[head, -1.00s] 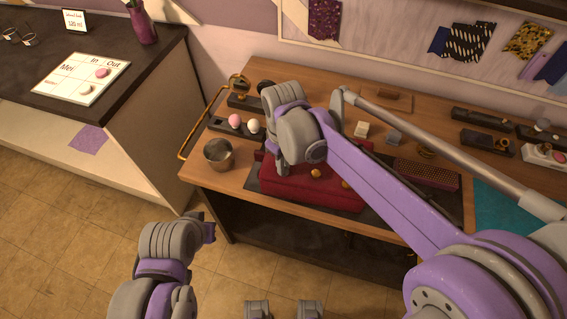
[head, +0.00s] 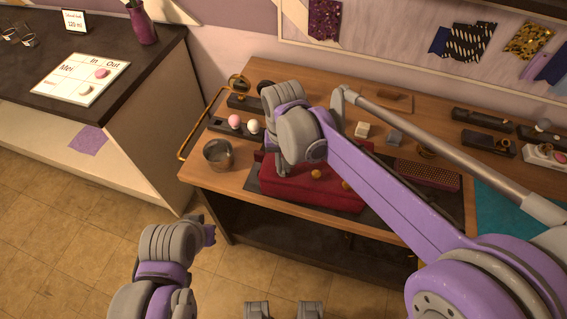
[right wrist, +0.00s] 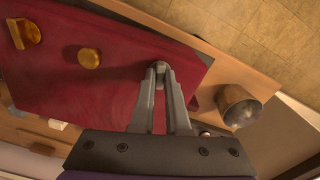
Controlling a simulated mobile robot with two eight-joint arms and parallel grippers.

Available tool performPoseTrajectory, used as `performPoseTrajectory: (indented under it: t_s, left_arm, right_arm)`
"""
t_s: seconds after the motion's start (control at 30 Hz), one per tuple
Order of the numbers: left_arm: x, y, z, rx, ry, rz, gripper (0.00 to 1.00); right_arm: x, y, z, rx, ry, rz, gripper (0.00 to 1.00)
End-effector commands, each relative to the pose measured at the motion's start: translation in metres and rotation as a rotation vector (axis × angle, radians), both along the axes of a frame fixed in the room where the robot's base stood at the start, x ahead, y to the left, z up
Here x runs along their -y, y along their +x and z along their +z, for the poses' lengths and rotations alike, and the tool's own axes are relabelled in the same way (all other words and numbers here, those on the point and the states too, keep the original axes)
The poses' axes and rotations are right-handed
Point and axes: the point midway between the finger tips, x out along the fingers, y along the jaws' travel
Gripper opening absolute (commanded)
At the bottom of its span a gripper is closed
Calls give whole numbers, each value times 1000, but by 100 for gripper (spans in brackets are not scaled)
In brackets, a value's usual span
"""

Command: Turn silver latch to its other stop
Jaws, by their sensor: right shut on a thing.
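A dark red case (head: 300,190) lies on a dark mat on the wooden bench. Two gold fittings show on it: a round knob (right wrist: 90,58) and a latch-like piece (right wrist: 25,33). My right gripper (right wrist: 159,70) points down at the case's left part, its fingertips shut on a small silver piece, seemingly the silver latch (right wrist: 160,65). The fingers hide most of it, so its turned angle cannot be read. In the head view my arm and hand cover it. My left gripper (head: 208,232) is away from the bench, over the floor, its jaws not clearly seen.
A metal cup (head: 217,154) stands left of the case, close to my right gripper in the wrist view. A holder with pink and white balls (head: 234,121) lies behind it. A brass rail (head: 191,140) edges the bench's left end. Floor in front is free.

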Motion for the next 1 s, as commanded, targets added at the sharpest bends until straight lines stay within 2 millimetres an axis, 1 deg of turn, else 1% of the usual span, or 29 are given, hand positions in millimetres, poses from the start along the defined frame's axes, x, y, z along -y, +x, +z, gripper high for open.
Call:
performPoseTrajectory:
  t_s: [0.3,0.73,0.77,0.9,1.0]
  left_arm:
    - [0,0,0,0,0,0,0]
    - [0,0,0,0,0,0,0]
    - [0,0,0,0,0,0,0]
    - [0,0,0,0,0,0,0]
    - [0,0,0,0,0,0,0]
  right_arm:
    - [0,0,0,0,0,-77,0]
    - [0,0,0,0,0,-84,0]
    - [0,0,0,0,0,-84,19]
    - [0,0,0,0,0,-84,44]
    - [0,0,0,0,0,-83,44]
